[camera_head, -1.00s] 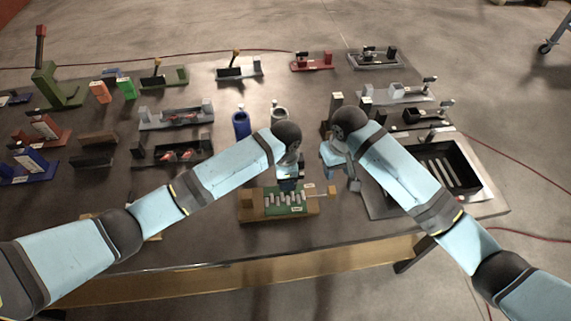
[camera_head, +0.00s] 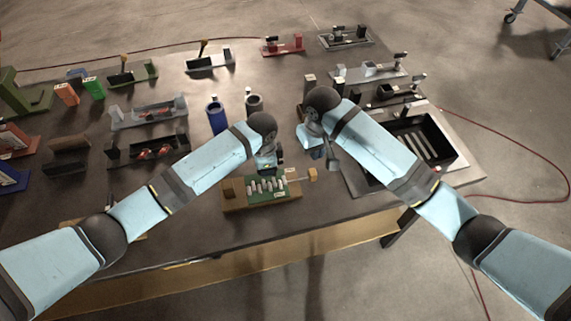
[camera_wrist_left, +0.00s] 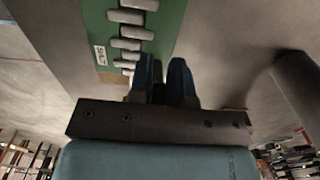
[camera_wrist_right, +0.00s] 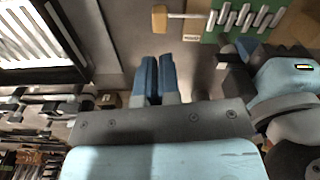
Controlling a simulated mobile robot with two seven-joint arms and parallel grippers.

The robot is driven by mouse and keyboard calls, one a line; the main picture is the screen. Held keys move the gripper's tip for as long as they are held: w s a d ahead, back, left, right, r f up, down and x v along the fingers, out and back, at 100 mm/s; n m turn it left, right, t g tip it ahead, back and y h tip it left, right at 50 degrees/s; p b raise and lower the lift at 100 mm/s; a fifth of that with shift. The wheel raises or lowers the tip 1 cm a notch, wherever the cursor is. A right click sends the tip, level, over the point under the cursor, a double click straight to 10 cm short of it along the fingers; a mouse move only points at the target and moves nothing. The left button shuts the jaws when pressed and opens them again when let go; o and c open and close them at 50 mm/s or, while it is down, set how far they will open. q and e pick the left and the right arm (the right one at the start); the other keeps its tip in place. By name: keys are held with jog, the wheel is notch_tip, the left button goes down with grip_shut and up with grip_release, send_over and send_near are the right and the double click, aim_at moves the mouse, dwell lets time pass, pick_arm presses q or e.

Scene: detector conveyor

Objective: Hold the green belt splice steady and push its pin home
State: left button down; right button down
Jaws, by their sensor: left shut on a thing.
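The green belt splice (camera_head: 262,190), with a row of grey teeth, lies on a wooden block (camera_head: 234,197) near the table's front edge. Its pin sticks out to the right and ends in a yellow-brown knob (camera_head: 312,174). The splice (camera_wrist_left: 165,25) and the pin knob (camera_wrist_right: 159,18) also show in the wrist views. My left gripper (camera_head: 268,167) is shut on the splice at its back edge; the exact grip is partly hidden. My right gripper (camera_head: 326,160) is behind and slightly right of the knob, apart from it. Its blue fingers (camera_wrist_right: 157,78) are together and empty.
A black tray (camera_head: 447,150) on a grey plate lies to the right. Several fixtures fill the back and left. The strip in front of the splice is clear.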

aim_at(312, 175)
jog(key=w+d+f+m+g+y, duration=0.1)
jog(key=d+y, duration=0.3)
jog(key=d, duration=0.3)
jog(key=w+d+f+m+g+y, duration=0.1)
jog(key=w+d+f+y, duration=0.1)
jog(key=d+y, duration=0.3)
jog(key=d, duration=0.2)
jog(key=shift+w+d, duration=0.25)
jog(key=shift+d, duration=0.05)
jog(key=shift+a+f, duration=0.1)
jog(key=x, duration=1)
jog(key=shift+s+a, duration=0.25)
jog(key=shift+a, duration=0.45)
jog(key=shift+s+a, duration=0.15)
jog(key=shift+a, duration=0.45)
jog(key=shift+s+a, duration=0.15)
jog(key=shift+a, duration=0.5)
jog(key=shift+a, duration=0.1)
